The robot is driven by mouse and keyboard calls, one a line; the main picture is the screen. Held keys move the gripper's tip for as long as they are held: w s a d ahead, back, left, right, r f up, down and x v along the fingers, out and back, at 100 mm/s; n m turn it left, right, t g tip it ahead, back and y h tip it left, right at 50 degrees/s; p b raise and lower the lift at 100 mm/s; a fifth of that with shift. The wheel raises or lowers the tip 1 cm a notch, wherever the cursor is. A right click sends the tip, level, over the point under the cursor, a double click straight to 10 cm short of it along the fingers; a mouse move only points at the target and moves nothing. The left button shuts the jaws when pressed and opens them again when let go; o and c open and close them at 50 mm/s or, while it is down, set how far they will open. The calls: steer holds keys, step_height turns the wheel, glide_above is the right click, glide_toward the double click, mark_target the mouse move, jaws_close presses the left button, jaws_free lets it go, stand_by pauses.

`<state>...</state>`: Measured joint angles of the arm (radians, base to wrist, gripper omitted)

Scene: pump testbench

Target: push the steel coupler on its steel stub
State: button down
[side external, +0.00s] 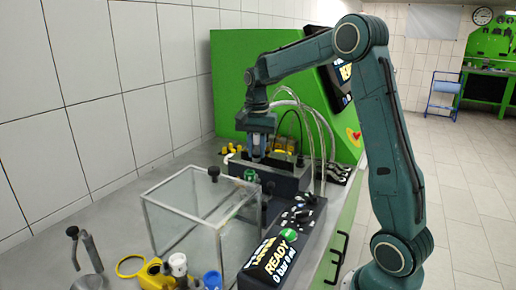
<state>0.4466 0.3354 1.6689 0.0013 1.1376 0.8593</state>
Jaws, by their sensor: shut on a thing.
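My gripper (258,150) points straight down over the dark pump block (272,178) on the bench. It is shut on a small part that I take to be the steel coupler; the fingers and the small scale hide most of it. The steel stub cannot be made out; it may be hidden by the gripper or the block's front parts. I cannot tell whether the coupler touches a stub.
A clear box (180,208) with a black knob stands in front of the block. A dark display unit reading READY (282,258) lies to its right. Clear hoses (322,140) arch beside the gripper. A green cabinet (228,85) stands behind. Loose fittings lie at front left.

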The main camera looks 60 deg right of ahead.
steer(key=shift+f, duration=1.75)
steer(key=shift+f, duration=1.5)
stand_by(1.7)
steer(key=c, duration=1.2)
jaws_free()
steer(key=shift+r, duration=0.15)
steer(key=shift+r, duration=3.35)
